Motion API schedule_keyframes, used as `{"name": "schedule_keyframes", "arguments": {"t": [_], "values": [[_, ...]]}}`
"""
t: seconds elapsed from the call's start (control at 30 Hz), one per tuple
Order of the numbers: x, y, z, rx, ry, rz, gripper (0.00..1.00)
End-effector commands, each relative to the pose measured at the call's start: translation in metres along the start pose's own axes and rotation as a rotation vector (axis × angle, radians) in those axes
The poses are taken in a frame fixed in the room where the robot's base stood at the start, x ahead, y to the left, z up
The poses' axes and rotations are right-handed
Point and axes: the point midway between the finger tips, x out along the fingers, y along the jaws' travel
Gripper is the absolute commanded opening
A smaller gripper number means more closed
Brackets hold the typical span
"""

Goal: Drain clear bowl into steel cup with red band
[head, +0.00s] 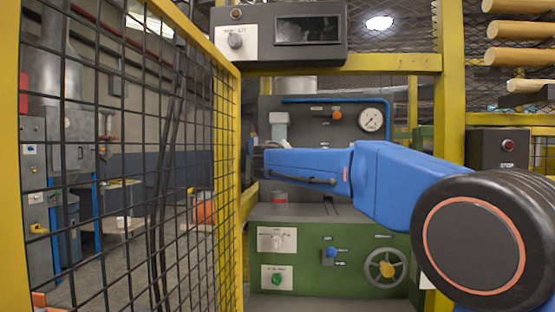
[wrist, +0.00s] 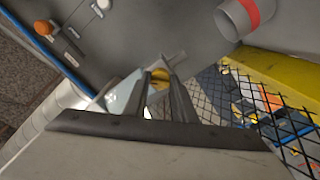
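My gripper (wrist: 160,80) shows as two dark fingers in the wrist view, shut on a clear bowl (wrist: 122,99). The bowl's pale see-through wall shows beside and beyond the fingers. Something yellow shows between the fingertips; I cannot tell if it is the bowl's content or background. The steel cup with red band (head: 279,199) stands on the green machine's ledge, below my gripper in the head view. The cup also shows at the top of the wrist view (wrist: 240,18), apart from the fingers. The wrist view is rolled nearly upside down. My arm hides most of the gripper from the head camera.
A grey panel with a gauge (head: 370,120), an orange knob (head: 336,115) and a blue pipe (head: 335,100) stands behind the ledge. The green machine front (head: 340,240) has knobs and a handwheel (head: 386,269). A yellow-framed mesh fence (head: 130,160) closes the left.

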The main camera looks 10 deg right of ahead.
Motion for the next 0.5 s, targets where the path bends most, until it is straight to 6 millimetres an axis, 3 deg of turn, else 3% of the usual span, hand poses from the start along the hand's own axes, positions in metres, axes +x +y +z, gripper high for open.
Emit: {"name": "schedule_keyframes", "arguments": {"t": [0.07, 0.5], "values": [[-0.0001, 0.0, 0.0, 0.0, 0.0, 0.0, 0.02], [-0.0002, -0.0003, 0.0, -0.077, 0.0, 0.0, 0.02]]}}
